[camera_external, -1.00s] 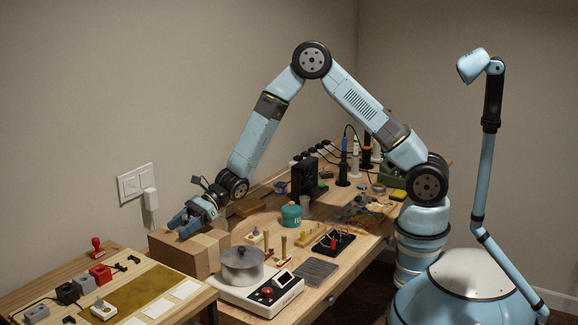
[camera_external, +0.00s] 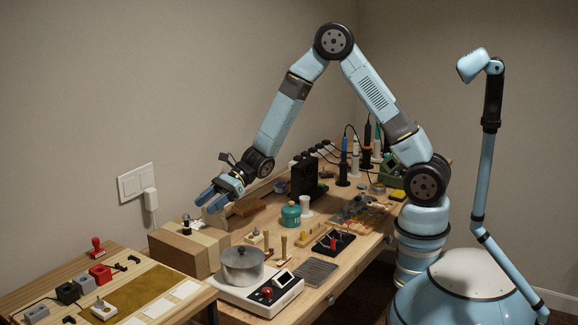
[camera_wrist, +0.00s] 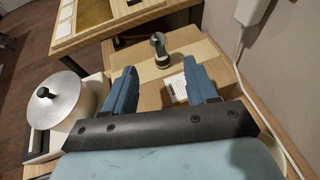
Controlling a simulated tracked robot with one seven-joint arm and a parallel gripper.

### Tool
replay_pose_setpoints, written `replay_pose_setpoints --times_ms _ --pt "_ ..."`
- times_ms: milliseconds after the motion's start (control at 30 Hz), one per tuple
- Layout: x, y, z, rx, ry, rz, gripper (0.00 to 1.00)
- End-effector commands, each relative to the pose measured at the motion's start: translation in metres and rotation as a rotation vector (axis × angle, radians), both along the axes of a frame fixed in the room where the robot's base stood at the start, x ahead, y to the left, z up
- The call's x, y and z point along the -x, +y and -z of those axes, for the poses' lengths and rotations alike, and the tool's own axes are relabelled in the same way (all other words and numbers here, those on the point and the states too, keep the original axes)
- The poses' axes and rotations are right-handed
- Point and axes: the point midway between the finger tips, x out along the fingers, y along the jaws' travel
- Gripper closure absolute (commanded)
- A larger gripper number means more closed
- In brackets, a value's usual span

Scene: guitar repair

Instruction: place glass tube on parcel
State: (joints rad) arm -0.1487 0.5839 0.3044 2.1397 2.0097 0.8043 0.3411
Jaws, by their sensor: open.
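The parcel (camera_external: 180,252) is a brown cardboard box with a pale tape strip on the bench's left end. It also shows in the wrist view (camera_wrist: 148,72), with a white label on top. A small upright tube-like object, likely the glass tube (camera_external: 187,224), stands on the parcel's top. In the wrist view the tube (camera_wrist: 159,47) looks dark and silvery and stands on the tape. My gripper (camera_external: 207,201) is open and empty, above and to the right of the tube, apart from it. Its two blue fingers (camera_wrist: 160,85) are spread in the wrist view.
A metal pot (camera_external: 242,267) stands on a white scale (camera_external: 280,298) in front of the parcel. A teal jar (camera_external: 291,215) and a white cup (camera_external: 306,205) stand farther back. A white plug and cord (camera_external: 150,201) hang on the wall close to the parcel.

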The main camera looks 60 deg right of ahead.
Motion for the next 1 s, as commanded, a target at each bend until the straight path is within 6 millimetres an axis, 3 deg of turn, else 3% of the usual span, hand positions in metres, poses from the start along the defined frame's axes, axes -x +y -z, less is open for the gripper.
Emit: replay_pose_setpoints --times_ms 367,467,667,1000 --pt "0.003 -0.009 -0.005 0.002 -0.003 -0.002 0.43" --pt "0.006 -0.012 -0.014 0.014 -0.036 -0.028 0.43" --pt "0.030 -0.036 -0.061 0.096 -0.216 -0.171 0.43" --pt "0.092 -0.099 -0.133 0.327 -0.571 -0.471 0.43"
